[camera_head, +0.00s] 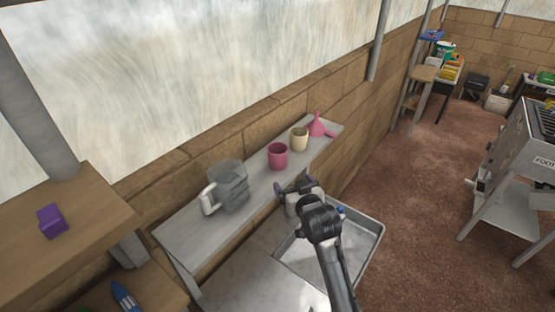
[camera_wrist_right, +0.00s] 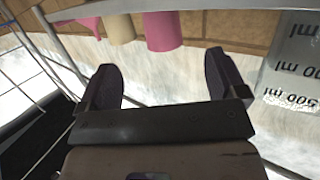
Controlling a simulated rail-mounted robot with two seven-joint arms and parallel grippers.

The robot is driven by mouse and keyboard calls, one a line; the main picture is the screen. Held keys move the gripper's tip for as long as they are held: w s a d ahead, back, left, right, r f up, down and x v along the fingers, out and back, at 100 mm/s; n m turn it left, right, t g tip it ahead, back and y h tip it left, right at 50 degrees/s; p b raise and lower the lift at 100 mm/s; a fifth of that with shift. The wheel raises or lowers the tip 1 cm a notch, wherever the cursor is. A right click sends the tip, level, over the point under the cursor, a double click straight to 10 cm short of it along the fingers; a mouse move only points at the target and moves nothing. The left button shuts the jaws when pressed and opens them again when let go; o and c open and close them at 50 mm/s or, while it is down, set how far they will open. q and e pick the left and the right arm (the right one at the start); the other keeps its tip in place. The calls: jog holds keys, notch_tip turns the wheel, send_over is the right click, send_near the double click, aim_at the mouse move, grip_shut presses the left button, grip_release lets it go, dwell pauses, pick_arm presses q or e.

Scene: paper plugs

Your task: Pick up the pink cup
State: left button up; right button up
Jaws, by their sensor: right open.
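The pink cup (camera_head: 278,157) stands upright on a grey shelf (camera_head: 185,237) against the brick wall. It also shows upside down at the top of the right wrist view (camera_wrist_right: 162,31). My right gripper (camera_head: 294,187) is in front of the shelf, just nearer than the cup and apart from it. In the right wrist view its two dark fingers (camera_wrist_right: 162,80) are spread with nothing between them, and the cup lies beyond the fingertips. My left gripper is not in either view.
A cream cup (camera_head: 299,139) and a pink funnel (camera_head: 318,127) stand right of the pink cup. A clear measuring jug (camera_head: 232,186) with a white-handled item (camera_head: 208,199) stands to its left. A metal tray (camera_head: 364,246) lies below the shelf, under my right arm.

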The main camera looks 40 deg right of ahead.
aim_at(281, 163)
jog(key=shift+t, duration=0.3)
jog(key=x, duration=0.2)
jog(key=p+x, duration=0.1)
jog(key=x, duration=0.2)
jog(key=r+x, duration=0.1)
jog(key=x, duration=0.2)
jog(key=shift+w+d, duration=0.15)
jog(key=shift+w, duration=0.05)
jog(key=shift+w+d+p, duration=0.25)
jog(key=shift+w+p, duration=0.25)
jog(key=shift+w, duration=0.05)
jog(key=x, duration=0.1)
jog(key=p+x, duration=0.1)
jog(key=x, duration=0.1)
jog(key=shift+s+f, duration=0.1)
jog(key=shift+f, duration=0.15)
jog(key=shift+w+d+f, duration=0.15)
jog(key=shift+w+d, duration=0.05)
jog(key=shift+w, duration=0.4)
